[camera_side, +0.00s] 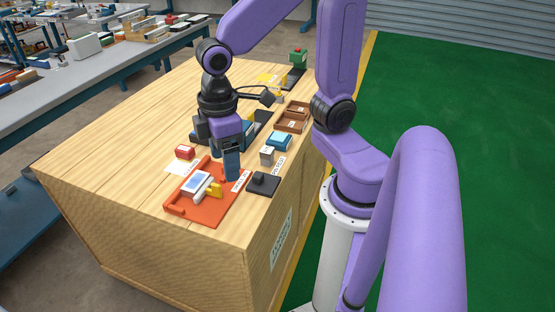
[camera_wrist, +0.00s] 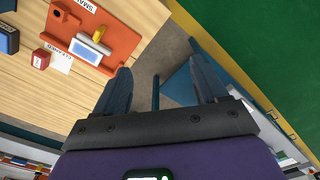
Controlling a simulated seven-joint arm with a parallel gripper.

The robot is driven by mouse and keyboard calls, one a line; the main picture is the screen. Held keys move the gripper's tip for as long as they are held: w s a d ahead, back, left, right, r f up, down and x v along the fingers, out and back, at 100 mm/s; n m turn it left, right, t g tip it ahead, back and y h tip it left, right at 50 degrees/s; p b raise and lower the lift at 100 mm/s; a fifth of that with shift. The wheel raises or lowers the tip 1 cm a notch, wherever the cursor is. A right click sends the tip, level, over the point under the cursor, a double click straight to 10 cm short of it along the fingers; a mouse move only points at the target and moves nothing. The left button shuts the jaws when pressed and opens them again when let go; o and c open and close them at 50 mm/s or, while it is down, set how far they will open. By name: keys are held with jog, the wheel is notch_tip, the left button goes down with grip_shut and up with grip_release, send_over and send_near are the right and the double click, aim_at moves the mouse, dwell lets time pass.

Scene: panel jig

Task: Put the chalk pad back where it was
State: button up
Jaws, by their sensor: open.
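An orange-red jig panel (camera_side: 212,212) lies on the wooden table. A white block with a blue top (camera_side: 196,184) and a yellow piece (camera_side: 215,191) are on it; both also show in the wrist view, where the block (camera_wrist: 88,48) is on the panel. I cannot tell for sure which thing is the chalk pad. A dark flat pad with a raised knob (camera_side: 263,184) lies right of the panel, and a small red block (camera_side: 185,152) sits by a white sheet. My gripper (camera_side: 232,178) is open and empty, beside the panel's far end; its spread fingers show in the wrist view (camera_wrist: 161,76).
Another dark item is partly hidden behind my gripper. The table's left part (camera_side: 110,150) is clear. The wrist view also shows the table edge and floor.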

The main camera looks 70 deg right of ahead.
jog(key=s+d+n, duration=0.2)
jog(key=s+d, duration=0.1)
jog(key=s, duration=0.7)
jog(key=shift+f+n, duration=0.3)
jog(key=shift+n, duration=0.1)
